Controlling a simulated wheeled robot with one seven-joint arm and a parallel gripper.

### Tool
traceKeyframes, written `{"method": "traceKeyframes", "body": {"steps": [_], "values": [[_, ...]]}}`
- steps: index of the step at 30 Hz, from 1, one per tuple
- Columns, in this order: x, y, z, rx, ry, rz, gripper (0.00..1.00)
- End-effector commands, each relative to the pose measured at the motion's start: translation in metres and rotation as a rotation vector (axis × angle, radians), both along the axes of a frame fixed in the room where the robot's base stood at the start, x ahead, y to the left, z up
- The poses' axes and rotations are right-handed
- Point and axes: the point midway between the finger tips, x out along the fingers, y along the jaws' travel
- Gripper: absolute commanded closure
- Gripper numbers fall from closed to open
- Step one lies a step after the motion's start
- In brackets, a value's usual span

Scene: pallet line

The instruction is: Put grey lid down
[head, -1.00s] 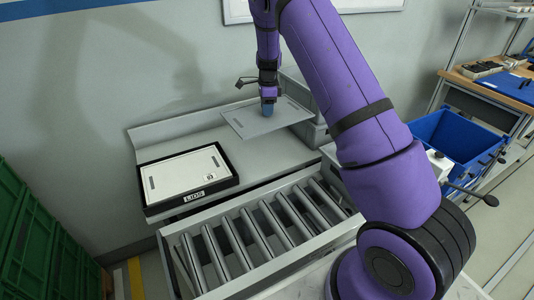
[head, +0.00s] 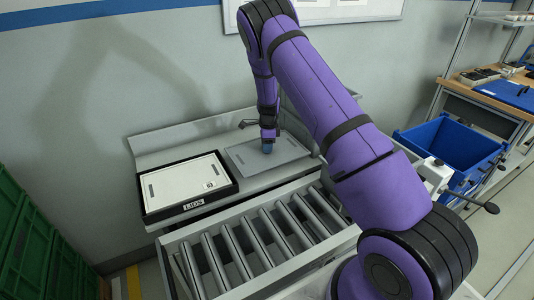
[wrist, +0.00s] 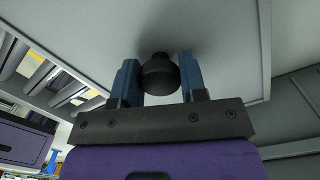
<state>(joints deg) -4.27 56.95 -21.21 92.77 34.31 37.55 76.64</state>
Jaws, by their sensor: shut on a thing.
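The grey lid (head: 290,151) is a flat panel with dark slots near its ends. In the head view it lies flat at or just above the grey shelf, right of the black lid tray; I cannot tell whether it touches. My gripper (head: 267,146) is over the lid's middle. In the wrist view my gripper (wrist: 160,80) has its blue fingers on both sides of a dark round knob (wrist: 159,75) on the lid (wrist: 225,40), shut on it. The lid fills most of that view.
The black tray marked LIDS (head: 193,205) holds a pale lid (head: 185,180) to the left. A roller conveyor (head: 240,245) runs in front of the shelf. A blue bin (head: 450,145) stands at the right, and green crates (head: 30,240) stand at the left.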

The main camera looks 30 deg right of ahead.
Motion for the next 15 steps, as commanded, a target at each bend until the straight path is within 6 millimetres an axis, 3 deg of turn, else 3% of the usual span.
{"method": "traceKeyframes", "body": {"steps": [7, 15], "values": [[-0.001, 0.0, -0.035, 0.001, 0.002, -0.002, 0.88], [0.0, 0.0, -0.038, 0.0, 0.001, -0.001, 0.88]]}}
